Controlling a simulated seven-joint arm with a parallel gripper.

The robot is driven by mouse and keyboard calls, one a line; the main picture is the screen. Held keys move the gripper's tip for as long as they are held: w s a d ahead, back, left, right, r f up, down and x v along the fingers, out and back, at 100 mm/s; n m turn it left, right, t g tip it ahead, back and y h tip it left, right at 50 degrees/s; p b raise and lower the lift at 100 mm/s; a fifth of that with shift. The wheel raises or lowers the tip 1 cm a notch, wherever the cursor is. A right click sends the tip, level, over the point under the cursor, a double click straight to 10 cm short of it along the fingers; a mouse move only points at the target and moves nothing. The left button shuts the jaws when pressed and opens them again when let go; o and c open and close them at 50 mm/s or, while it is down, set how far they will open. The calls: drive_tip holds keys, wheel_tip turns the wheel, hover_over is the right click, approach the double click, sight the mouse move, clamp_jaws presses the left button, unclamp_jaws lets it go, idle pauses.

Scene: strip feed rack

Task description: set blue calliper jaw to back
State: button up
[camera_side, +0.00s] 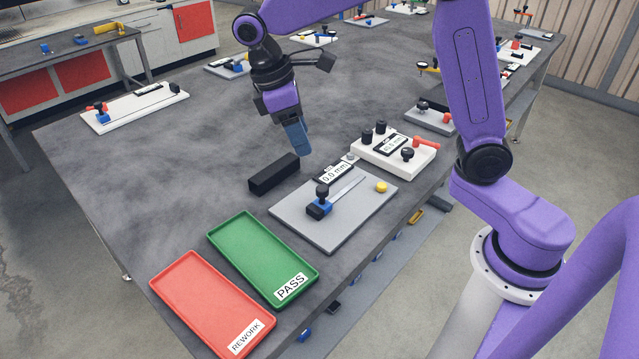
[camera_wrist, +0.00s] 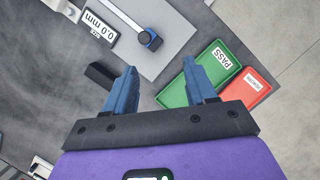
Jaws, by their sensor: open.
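The blue calliper jaw (camera_side: 314,211), topped by a black knob (camera_side: 322,190), sits on a grey plate (camera_side: 300,238) at the left end of a thin pale rail (camera_side: 347,189). A display (camera_side: 334,173) behind it reads 0.0 mm. In the wrist view the blue jaw (camera_wrist: 152,42) lies ahead of my fingers, at the lower right end of the rail. My gripper (camera_side: 300,146) hangs above the table, behind the plate and clear of the jaw. In the wrist view its two blue fingers (camera_wrist: 160,72) are apart with nothing between them.
A black block (camera_side: 274,174) lies between my gripper and the plate. A green PASS tray (camera_side: 248,252) and a red REWORK tray (camera_side: 200,300) stand to the left. A white unit with black knobs (camera_side: 372,158) stands to the right. A yellow button (camera_side: 381,187) is on the plate.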

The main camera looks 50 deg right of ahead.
drive_tip(key=w, duration=0.4)
drive_tip(key=g, duration=0.1)
approach(323, 188)
drive_tip(key=shift+m, duration=0.4)
drive_tip(key=x, duration=0.8)
drive_tip(key=shift+f, duration=0.4)
clamp_jaws()
drive_tip(key=shift+d, duration=0.1)
